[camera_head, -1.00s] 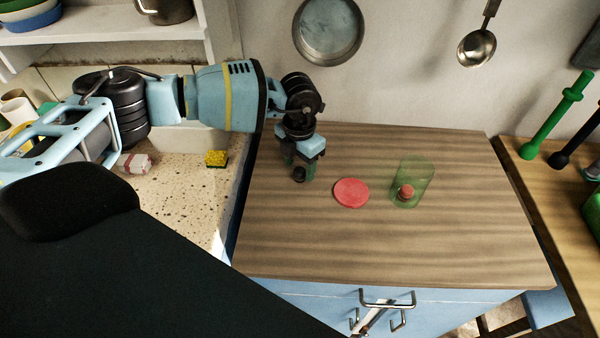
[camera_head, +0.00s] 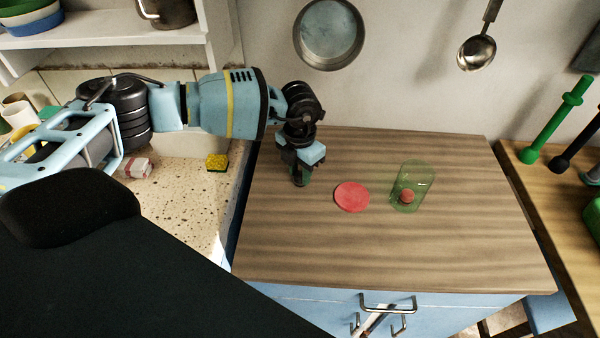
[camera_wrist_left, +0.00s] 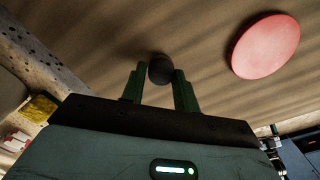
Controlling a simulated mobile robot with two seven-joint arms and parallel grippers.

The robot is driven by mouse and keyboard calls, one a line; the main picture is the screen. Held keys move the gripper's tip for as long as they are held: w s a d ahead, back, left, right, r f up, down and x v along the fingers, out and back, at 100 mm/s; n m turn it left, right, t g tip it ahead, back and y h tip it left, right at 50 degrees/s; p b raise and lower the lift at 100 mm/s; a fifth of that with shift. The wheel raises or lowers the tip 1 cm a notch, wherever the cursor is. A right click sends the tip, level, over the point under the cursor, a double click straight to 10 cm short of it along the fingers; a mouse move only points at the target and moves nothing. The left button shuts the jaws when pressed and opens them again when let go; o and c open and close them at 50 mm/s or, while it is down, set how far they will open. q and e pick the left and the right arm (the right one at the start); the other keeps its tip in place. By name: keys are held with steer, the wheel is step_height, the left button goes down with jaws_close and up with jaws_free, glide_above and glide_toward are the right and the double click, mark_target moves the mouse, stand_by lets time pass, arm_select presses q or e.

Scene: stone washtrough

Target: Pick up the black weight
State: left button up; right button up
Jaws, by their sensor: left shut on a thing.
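The black weight (camera_wrist_left: 160,69) is a small dark round thing. In the left wrist view it sits between the fingertips of my left gripper (camera_wrist_left: 158,86), with both green fingers against its sides. In the head view my left gripper (camera_head: 302,179) points down at the left part of the wooden worktop. It is shut on the weight, which the fingers mostly hide there. I cannot tell whether the weight still touches the worktop. My right gripper is not in view.
A red disc (camera_head: 351,197) lies on the worktop (camera_head: 400,255), right of my left gripper. Further right stands a clear green glass (camera_head: 412,180) with a small red thing (camera_head: 407,196) in it. A yellow sponge (camera_head: 217,162) is on the speckled counter. The worktop's front is clear.

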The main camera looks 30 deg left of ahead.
arm_select(q)
steer(key=shift+r, duration=0.5)
steer(key=r, duration=0.1)
steer(key=d+r, duration=0.1)
steer(key=shift+s+r, duration=0.25)
steer(key=shift+r, duration=0.05)
steer(key=s+d, duration=0.2)
steer(key=d, duration=0.2)
steer(key=s+d+r, duration=0.1)
steer(key=s+d, duration=0.2)
steer(key=d, duration=0.1)
steer(key=s+d, duration=0.3)
steer(key=d, duration=0.1)
steer(key=shift+s+d+r, duration=0.1)
steer(key=shift+s+r, duration=0.05)
steer(key=shift+s, duration=0.05)
